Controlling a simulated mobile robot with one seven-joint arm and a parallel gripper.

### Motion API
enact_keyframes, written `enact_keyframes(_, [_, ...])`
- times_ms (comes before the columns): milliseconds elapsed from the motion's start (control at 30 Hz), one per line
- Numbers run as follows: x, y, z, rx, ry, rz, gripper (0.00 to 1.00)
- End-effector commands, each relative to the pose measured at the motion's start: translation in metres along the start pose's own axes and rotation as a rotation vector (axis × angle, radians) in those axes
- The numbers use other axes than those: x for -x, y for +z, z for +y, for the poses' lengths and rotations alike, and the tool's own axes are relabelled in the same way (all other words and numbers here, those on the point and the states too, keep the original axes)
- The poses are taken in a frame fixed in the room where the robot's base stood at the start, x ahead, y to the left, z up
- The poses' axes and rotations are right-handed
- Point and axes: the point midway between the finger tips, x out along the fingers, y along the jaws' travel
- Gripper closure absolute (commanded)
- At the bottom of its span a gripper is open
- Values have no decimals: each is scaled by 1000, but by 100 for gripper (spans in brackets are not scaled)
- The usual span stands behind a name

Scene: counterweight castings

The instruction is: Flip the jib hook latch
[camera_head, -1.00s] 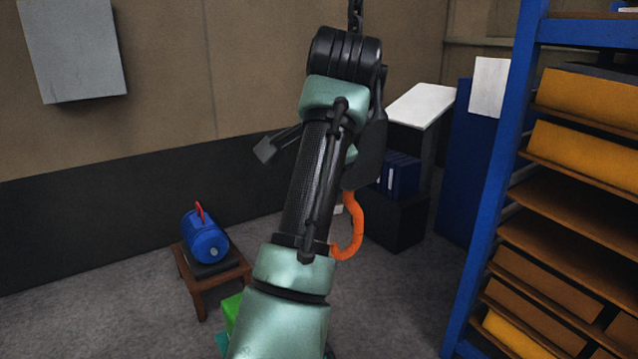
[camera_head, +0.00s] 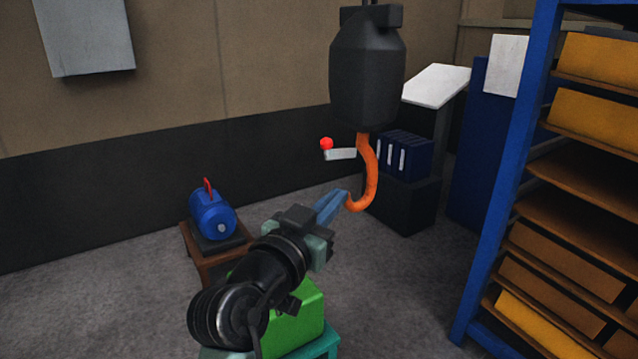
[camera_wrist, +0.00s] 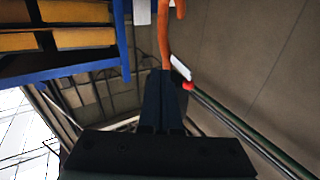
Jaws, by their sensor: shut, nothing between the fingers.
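An orange hook (camera_head: 368,175) hangs below a dark hook block (camera_head: 367,75). The latch is a pale grey lever (camera_head: 341,154) with a red knob (camera_head: 326,144) at its left end. It sticks out nearly level to the left of the hook's upper shank, above the hook's tip. My gripper (camera_head: 345,197) has its blue fingers together and empty, pointing up and right. Their tips appear close to the hook's tip, below the latch; contact cannot be told. In the wrist view the hook (camera_wrist: 165,35), latch lever (camera_wrist: 180,67) and red knob (camera_wrist: 188,86) show beyond my fingers (camera_wrist: 162,95).
A blue shelf rack (camera_head: 500,190) with yellow boxes stands on the right. Dark blue binders (camera_head: 405,155) sit on a black cabinet (camera_head: 405,205) behind the hook. A blue motor (camera_head: 212,215) rests on a wooden stool at left. A green block (camera_head: 300,315) lies low in front.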

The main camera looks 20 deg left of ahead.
Motion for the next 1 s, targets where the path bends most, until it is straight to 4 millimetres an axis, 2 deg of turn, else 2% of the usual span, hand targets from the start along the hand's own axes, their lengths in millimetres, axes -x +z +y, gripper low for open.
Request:
enact_keyframes(33, [19,12,-5,62,-31,64,100])
enact_keyframes(200, [66,9,-21,213,-108,239,100])
enact_keyframes(300, [80,7,-26,254,-129,287,100])
enact_keyframes(367, [82,4,-28,265,-135,300,100])
enact_keyframes(467, [76,-1,-30,269,-135,305,100])
enact_keyframes(567, [62,-7,-32,267,-135,304,100])
enact_keyframes(1000, [-16,-28,-45,265,-134,300,100])
